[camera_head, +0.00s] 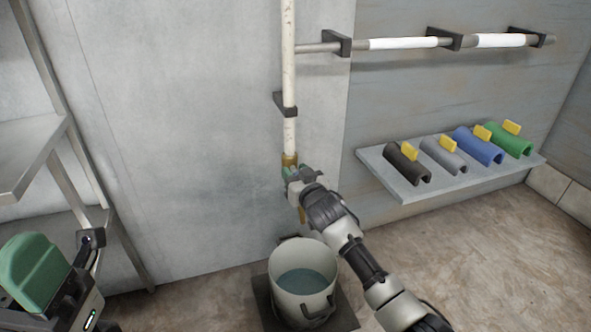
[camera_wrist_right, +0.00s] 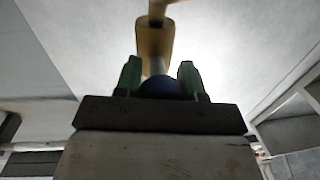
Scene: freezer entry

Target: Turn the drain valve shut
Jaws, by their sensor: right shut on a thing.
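The drain valve has a brass body (camera_head: 289,160) at the foot of the vertical white pipe, just above a bucket. In the right wrist view the brass part (camera_wrist_right: 154,42) rises beyond my fingers, with a rounded dark blue piece (camera_wrist_right: 160,88), apparently the valve's handle, between them. My right gripper (camera_head: 292,174) is at the valve, its green fingers (camera_wrist_right: 159,80) shut on the blue piece. In the head view the gripper hides most of the handle.
The bucket (camera_head: 328,262) holds water and stands on a dark base (camera_head: 346,312) below the valve. A wall shelf (camera_head: 408,188) at right carries several coloured pipe covers. A horizontal pipe (camera_head: 402,43) runs above. Metal shelving (camera_head: 30,150) stands at left.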

